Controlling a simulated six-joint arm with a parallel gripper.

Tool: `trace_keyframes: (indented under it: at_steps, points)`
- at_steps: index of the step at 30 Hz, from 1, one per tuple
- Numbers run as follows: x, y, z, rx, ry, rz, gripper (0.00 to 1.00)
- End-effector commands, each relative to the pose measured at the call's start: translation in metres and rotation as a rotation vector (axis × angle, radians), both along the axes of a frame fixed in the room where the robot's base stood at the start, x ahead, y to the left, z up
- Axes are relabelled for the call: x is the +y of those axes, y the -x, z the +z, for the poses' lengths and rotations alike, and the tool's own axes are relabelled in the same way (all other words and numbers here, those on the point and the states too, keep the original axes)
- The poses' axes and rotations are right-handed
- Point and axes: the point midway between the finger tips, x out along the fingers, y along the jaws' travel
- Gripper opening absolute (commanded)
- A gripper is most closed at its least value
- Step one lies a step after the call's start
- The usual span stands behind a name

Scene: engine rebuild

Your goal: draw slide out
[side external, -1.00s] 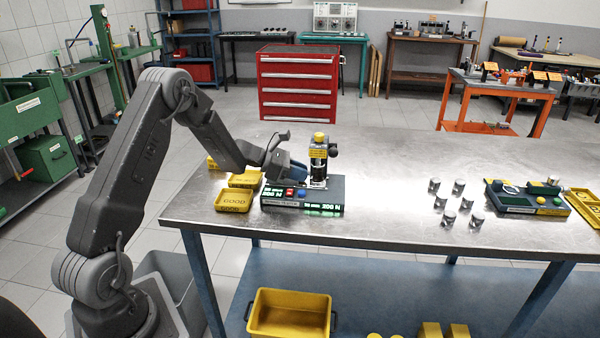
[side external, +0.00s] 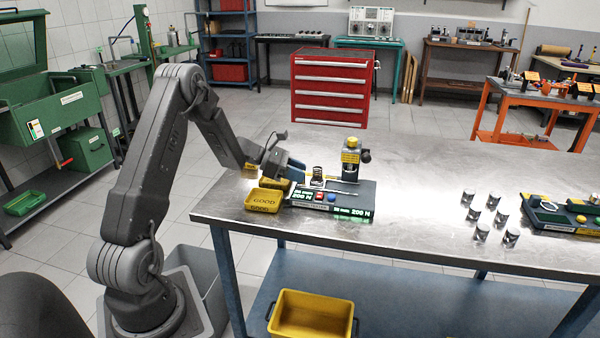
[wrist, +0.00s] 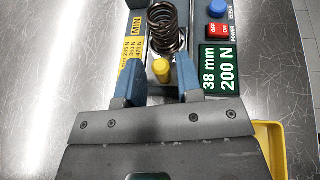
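The tester (side external: 330,207) is a dark box on the steel bench with lit green displays and red and blue buttons. Its slide is out to the left of the yellow-topped press column (side external: 351,158). A dark coil spring (side external: 317,177) stands upright on the slide and also shows in the wrist view (wrist: 164,28). My gripper (side external: 297,172) is at the slide's outer end. In the wrist view its blue fingers (wrist: 160,80) stand either side of the slide's yellow knob (wrist: 161,70), with a narrow gap at each side.
Yellow trays, the front one marked GOOD (side external: 262,205), sit close to the left of the tester, beneath my wrist. Several metal cylinders (side external: 482,233) stand further right, near a green fixture (side external: 560,217). The bench between tester and cylinders is clear.

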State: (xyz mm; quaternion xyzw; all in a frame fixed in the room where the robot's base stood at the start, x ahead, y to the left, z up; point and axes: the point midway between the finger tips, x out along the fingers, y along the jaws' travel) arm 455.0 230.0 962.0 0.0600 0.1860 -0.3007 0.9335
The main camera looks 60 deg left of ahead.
Motion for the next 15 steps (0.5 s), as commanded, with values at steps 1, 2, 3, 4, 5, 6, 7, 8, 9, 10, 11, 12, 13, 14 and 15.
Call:
trace_keyframes:
  at_steps: [1, 2, 3, 4, 5, 6, 7, 8, 9, 10, 11, 12, 13, 14, 15]
  points:
    - [0.0, 0.0, 0.0, 0.0, 0.0, -0.001, 0.38]
    - [-0.001, -0.001, 0.0, 0.0, 0.0, -0.001, 0.41]
    - [-0.001, -0.001, 0.0, 0.0, 0.0, -0.002, 0.43]
    - [-0.001, -0.001, 0.0, 0.0, 0.0, -0.002, 0.43]
    - [-0.001, -0.001, 0.0, 0.0, 0.0, -0.002, 0.43]
    - [-0.001, -0.001, 0.0, 0.0, 0.0, -0.002, 0.43]
    - [-0.001, -0.001, 0.0, 0.0, 0.0, -0.002, 0.43]
    - [-0.001, -0.001, 0.0, 0.0, 0.0, -0.003, 0.43]
    - [-0.001, -0.001, 0.0, -0.001, 0.001, -0.003, 0.43]
    - [-0.001, 0.0, 0.0, -0.001, 0.0, -0.002, 0.43]
    - [0.0, 0.0, 0.001, -0.001, 0.0, -0.002, 0.43]
    - [0.002, 0.002, 0.002, 0.0, 0.0, -0.001, 0.43]
    - [0.003, 0.004, 0.003, 0.0, 0.0, -0.001, 0.43]
    - [0.005, 0.007, 0.004, -0.001, -0.001, 0.0, 0.43]
    - [0.008, 0.011, 0.006, -0.001, 0.0, 0.0, 0.43]
